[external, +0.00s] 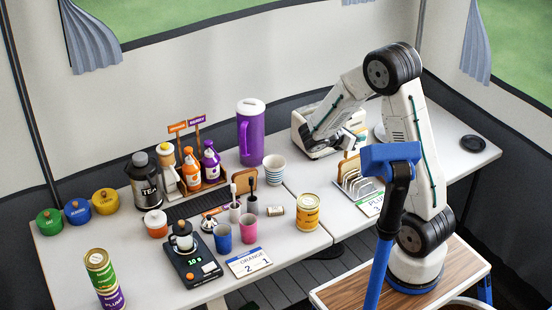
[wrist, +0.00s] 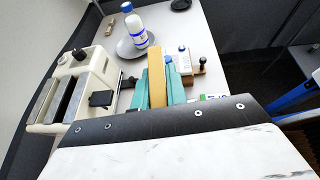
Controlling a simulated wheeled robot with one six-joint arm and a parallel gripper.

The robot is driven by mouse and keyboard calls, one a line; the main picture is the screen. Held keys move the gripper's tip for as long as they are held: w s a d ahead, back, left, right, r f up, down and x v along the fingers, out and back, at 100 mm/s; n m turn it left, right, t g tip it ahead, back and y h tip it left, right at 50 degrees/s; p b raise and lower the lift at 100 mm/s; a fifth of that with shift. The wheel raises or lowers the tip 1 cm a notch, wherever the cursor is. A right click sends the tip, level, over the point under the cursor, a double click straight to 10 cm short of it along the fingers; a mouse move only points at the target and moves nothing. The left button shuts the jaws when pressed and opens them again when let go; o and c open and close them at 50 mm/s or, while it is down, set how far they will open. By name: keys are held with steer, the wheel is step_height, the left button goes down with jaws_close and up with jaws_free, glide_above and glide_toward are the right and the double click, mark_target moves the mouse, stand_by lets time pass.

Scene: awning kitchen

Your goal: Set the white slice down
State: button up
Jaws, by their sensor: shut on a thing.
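My gripper (external: 352,143) is above the wire toast rack (external: 356,187), to the right of the cream toaster (external: 318,135). In the wrist view its teal fingers (wrist: 158,90) are shut on the white slice (wrist: 156,72), which shows as a tan edge standing between them. In the external view the pale slice with a tan crust (external: 348,166) is upright under my gripper, at the back of the rack. I cannot tell whether it touches the rack. The rack is hidden in the wrist view.
The toaster (wrist: 82,85) is close on the left in the wrist view. A white bottle (wrist: 135,28) stands on a grey disc beyond the fingers. A yellow can (external: 306,211), a striped cup (external: 274,169) and a green-edged card (external: 371,204) are near the rack.

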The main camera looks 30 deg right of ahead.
steer(key=w+a+n+t, duration=0.4)
steer(key=w+a, duration=0.5)
steer(key=w, duration=0.3)
steer(key=shift+m+y, duration=0.3)
steer(key=shift+y, duration=0.2)
steer(key=shift+s+f, duration=0.15)
steer(key=shift+f, duration=7.65)
steer(key=shift+f, duration=0.15)
steer(key=o, duration=0.7)
steer(key=shift+o, duration=0.4)
